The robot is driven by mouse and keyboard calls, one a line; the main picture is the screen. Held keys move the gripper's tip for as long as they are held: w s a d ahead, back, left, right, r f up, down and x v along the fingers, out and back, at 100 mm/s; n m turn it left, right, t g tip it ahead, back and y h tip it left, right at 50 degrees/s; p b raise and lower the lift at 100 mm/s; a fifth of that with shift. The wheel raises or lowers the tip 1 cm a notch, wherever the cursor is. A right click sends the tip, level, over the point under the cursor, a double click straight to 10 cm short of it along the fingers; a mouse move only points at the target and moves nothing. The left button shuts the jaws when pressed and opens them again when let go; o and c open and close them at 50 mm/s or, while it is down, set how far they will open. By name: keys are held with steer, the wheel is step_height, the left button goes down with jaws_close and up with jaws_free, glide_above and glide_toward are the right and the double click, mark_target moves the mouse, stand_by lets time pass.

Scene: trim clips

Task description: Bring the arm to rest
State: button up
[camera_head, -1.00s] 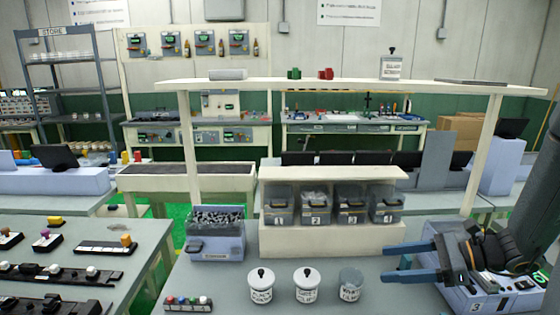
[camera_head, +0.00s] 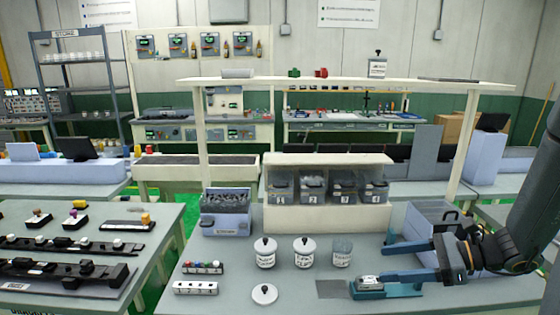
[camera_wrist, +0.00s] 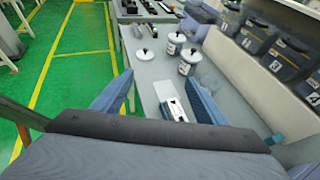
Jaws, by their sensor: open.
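My gripper (camera_head: 388,265) is open and empty at the right of the bench in the head view, its two blue fingers pointing left. It hangs above or near a teal fixture (camera_head: 368,293) holding a small pale part; the exact height is hard to tell. In the wrist view, the blue fingers of my gripper (camera_wrist: 155,95) stand wide apart, with the bench top and a pale part (camera_wrist: 175,109) showing between them. My dark arm comes in from the right edge of the head view.
Numbered bins (camera_head: 312,188) sit in a cream rack behind. A grey bin (camera_head: 227,212) stands left, and a grey box (camera_head: 425,218) is close behind my gripper. Two small strips (camera_head: 195,288) and a round lid (camera_head: 264,294) lie in front.

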steer(key=s+a+f+n+g+h+b, duration=0.2)
steer(key=s+a+f+n+h+b, duration=0.2)
steer(key=n, duration=0.7)
steer(key=s+a+f+n+g+h+b, duration=0.2)
steer(key=s+a+f+n+h+b, duration=0.2)
steer(key=n, duration=0.7)
step_height(320, 180, down, 2)
steer(key=s+h+b, duration=0.2)
steer(key=h, duration=0.2)
steer(key=shift+a+f+n, duration=0.15)
steer(key=shift+a+n, duration=0.05)
steer(key=shift+n, duration=0.1)
